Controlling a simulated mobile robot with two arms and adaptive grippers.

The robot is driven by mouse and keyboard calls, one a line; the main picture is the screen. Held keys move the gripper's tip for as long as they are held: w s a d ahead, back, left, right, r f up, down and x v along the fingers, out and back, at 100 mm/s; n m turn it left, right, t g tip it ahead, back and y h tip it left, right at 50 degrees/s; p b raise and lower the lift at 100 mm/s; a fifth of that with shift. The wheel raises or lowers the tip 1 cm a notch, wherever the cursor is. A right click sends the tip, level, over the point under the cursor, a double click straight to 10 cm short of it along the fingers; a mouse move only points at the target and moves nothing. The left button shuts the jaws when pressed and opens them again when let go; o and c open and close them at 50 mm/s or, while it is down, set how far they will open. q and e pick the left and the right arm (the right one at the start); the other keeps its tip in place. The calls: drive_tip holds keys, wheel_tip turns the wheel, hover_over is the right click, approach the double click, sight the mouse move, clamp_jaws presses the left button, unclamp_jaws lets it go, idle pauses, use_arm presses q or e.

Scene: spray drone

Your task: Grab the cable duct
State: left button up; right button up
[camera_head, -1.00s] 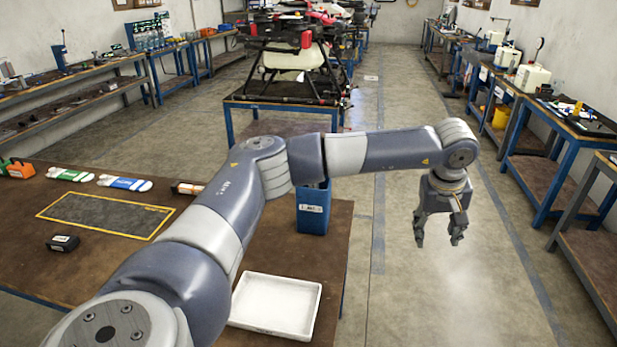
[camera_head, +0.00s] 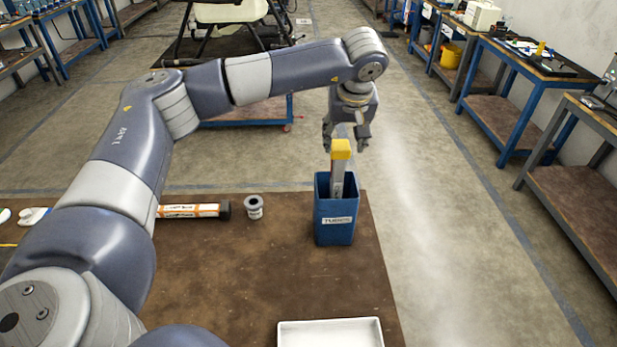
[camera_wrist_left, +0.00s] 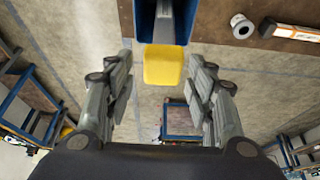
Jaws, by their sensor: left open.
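The cable duct (camera_head: 338,183), a grey upright strip with a yellow top end, stands in a blue bin (camera_head: 334,222) at the table's far right corner. In the left wrist view its yellow end (camera_wrist_left: 164,66) shows between the tips of my left gripper's fingers, with the blue bin (camera_wrist_left: 146,22) beyond. My left gripper (camera_head: 346,140) is open, pointing down just above and behind the yellow end in the head view. I cannot tell whether the fingers touch it. The duct's lower part is hidden in the bin. My right gripper is not in view.
A white tray (camera_head: 331,322) lies at the table's front edge. A small grey spool (camera_head: 254,207) and an orange-and-white tube (camera_head: 189,211) lie left of the bin. The brown table (camera_head: 270,275) between them is bare. Workbenches line the right side.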

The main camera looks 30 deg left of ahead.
sight(344, 147)
use_arm(q)
drive_tip(key=shift+s+a+r, duration=0.1)
drive_tip(key=p+x, duration=0.1)
drive_tip(key=x, duration=0.3)
drive_tip(key=shift+w+p, duration=0.3)
drive_tip(key=shift+p, duration=0.05)
drive_tip(key=x, duration=0.1)
drive_tip(key=p+x, duration=0.2)
drive_tip(key=shift+s+a, duration=0.2)
drive_tip(key=shift+s, duration=0.05)
drive_tip(key=shift+p+x, duration=0.55)
drive_tip(key=shift+x, duration=0.7)
drive_tip(key=shift+w+f, duration=0.1)
drive_tip(key=shift+f, duration=0.25)
drive_tip(key=shift+w+a+f, duration=0.1)
drive_tip(key=shift+f, duration=0.05)
drive_tip(key=c, duration=0.9)
clamp_jaws()
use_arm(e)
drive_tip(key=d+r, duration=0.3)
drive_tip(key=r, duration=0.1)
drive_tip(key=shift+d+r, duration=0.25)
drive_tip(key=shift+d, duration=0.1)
